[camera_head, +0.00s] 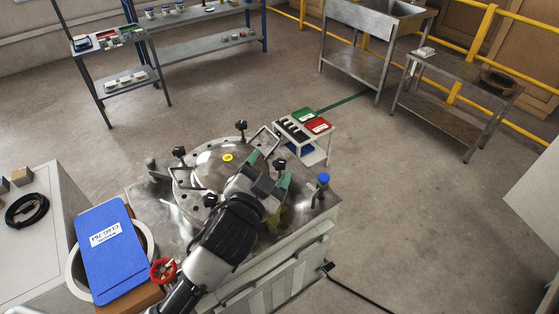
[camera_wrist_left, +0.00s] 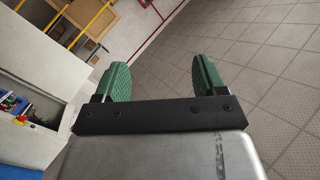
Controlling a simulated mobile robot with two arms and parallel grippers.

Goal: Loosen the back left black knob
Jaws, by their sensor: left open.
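The steel machine top (camera_head: 145,205) carries a round metal lid (camera_head: 215,165) with black knobs around its rim. The back left black knob (camera_head: 179,152) stands upright at the lid's left far side. Other black knobs stand at the far side (camera_head: 241,126), at the right (camera_head: 280,164) and at the near side (camera_head: 210,201), partly hidden by my arm. My left gripper (camera_head: 268,168) is over the lid's right part, well right of the back left knob. In the left wrist view its green fingers (camera_wrist_left: 160,80) are wide apart, with only floor and distant furniture behind them. My right gripper is not seen.
A blue board (camera_head: 108,250) and a red handwheel (camera_head: 163,271) are at the near left. A blue-topped knob (camera_head: 323,179) stands on the machine's right edge. A small cart (camera_head: 318,155) with green and red trays stands behind. Open floor lies right.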

